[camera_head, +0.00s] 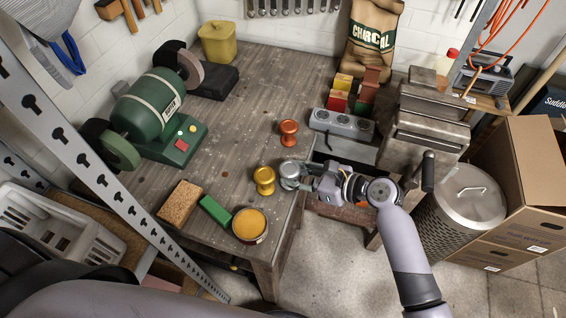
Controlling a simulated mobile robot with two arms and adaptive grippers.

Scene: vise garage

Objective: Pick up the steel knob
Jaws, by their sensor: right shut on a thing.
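The steel knob (288,169) is a silvery, rounded piece at the right edge of the wooden workbench (240,105). My right gripper (298,177) reaches in from the right and is shut on the steel knob, partly hiding it. I cannot tell whether the knob touches the bench top. A brass-yellow knob (264,180) stands just left of it, and a copper-orange knob (288,132) stands behind it. My left gripper is out of view.
A tin of orange stuff (249,225), a green block (215,213) and a brown block (180,201) lie near the front edge. A green bench grinder (148,108) stands left. A grey vise (420,125) is at the right. The bench middle is clear.

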